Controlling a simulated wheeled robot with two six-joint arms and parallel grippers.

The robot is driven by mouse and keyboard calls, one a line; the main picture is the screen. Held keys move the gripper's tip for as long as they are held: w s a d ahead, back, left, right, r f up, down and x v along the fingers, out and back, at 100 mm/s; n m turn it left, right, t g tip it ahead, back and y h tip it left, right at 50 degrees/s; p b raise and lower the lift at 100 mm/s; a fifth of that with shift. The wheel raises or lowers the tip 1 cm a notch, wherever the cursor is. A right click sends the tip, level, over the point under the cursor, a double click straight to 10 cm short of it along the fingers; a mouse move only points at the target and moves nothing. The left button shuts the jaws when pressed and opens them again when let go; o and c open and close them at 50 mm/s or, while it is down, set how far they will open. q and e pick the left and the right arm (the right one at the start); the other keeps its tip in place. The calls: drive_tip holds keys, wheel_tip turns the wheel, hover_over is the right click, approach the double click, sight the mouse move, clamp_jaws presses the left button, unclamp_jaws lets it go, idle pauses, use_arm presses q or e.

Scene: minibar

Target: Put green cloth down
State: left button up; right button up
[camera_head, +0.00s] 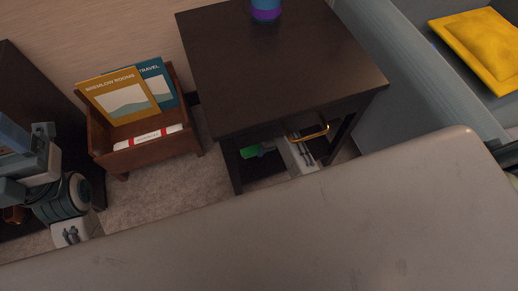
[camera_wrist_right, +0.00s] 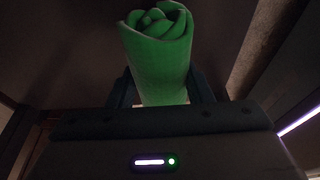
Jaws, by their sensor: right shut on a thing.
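The green cloth (camera_head: 250,152) is a rolled bundle inside the open lower space of the dark side table (camera_head: 280,60). My right gripper (camera_head: 269,149) reaches in under the tabletop from the right and is shut on the cloth. In the right wrist view the rolled green cloth (camera_wrist_right: 158,65) stands out between the two dark fingers, its coiled end facing away from the gripper. Whether the cloth touches the shelf is not clear. My left gripper (camera_head: 70,235) is low at the left edge, away from the cloth; its fingers are too small to read.
A wooden magazine rack (camera_head: 150,155) with two booklets and a rolled paper stands left of the table. A blue and purple object (camera_head: 266,10) is on the tabletop. A gold bar (camera_head: 309,131) shows just above my right gripper. A grey sofa with a yellow cushion (camera_head: 480,48) is at right.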

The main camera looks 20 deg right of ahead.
wheel_tip(320, 180, down, 2)
drive_tip(key=shift+f+b, duration=0.2)
drive_tip(key=shift+b, duration=0.2)
drive_tip(key=shift+f, duration=0.15)
drive_tip(key=o, duration=0.9)
drive_tip(key=shift+s, duration=0.1)
drive_tip(key=shift+o, duration=0.2)
